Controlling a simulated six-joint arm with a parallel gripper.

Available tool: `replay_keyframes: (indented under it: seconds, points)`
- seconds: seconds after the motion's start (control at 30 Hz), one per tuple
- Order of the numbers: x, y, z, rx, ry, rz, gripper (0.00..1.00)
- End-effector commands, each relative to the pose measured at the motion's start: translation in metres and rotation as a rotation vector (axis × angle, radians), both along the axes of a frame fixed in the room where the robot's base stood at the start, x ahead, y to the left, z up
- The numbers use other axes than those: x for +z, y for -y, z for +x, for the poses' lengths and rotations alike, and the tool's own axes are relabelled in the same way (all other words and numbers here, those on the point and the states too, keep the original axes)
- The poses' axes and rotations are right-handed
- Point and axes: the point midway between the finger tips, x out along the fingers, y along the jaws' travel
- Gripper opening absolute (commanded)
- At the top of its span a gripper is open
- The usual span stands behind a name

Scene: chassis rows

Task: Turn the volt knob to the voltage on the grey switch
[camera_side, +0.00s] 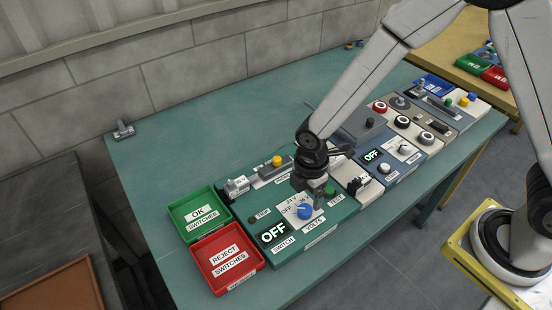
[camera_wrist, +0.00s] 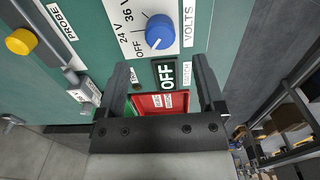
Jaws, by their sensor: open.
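The blue volt knob (camera_side: 304,211) sits on a white scale plate on the green panel. In the wrist view the knob (camera_wrist: 160,30) has OFF, 24 V and 36 V marks beside it; a small white mark shows on its lower edge, toward the OFF side. A grey switch with a white label (camera_side: 237,186) lies at the panel's left end; it seems to show in the wrist view (camera_wrist: 86,91), its print too small to read. My gripper (camera_side: 312,196) is above the panel close to the knob. In the wrist view its fingers (camera_wrist: 160,78) are apart and empty.
A black display reading OFF (camera_side: 273,231) is on the panel. A green OK tray (camera_side: 188,222) and a red REJECT tray (camera_side: 211,270) stand at left. A yellow button (camera_side: 277,161) and green TEST button (camera_side: 330,190) are near my gripper. Other panels stand right.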

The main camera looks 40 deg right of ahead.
Motion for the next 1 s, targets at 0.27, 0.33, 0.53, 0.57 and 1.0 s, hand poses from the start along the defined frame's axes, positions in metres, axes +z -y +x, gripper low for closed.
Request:
replay_keyframes:
  seconds: [0.27, 0.33, 0.53, 0.57, 1.0]
  points:
    - [-0.030, 0.000, 0.000, -0.001, -0.002, -0.001, 0.87]
    - [-0.037, 0.000, -0.001, -0.001, -0.003, -0.001, 0.87]
    - [-0.053, 0.000, 0.000, -0.001, -0.001, 0.000, 0.87]
    - [-0.054, 0.000, 0.000, -0.001, -0.001, 0.000, 0.87]
    - [-0.060, 0.000, 0.000, -0.001, 0.000, 0.000, 0.87]
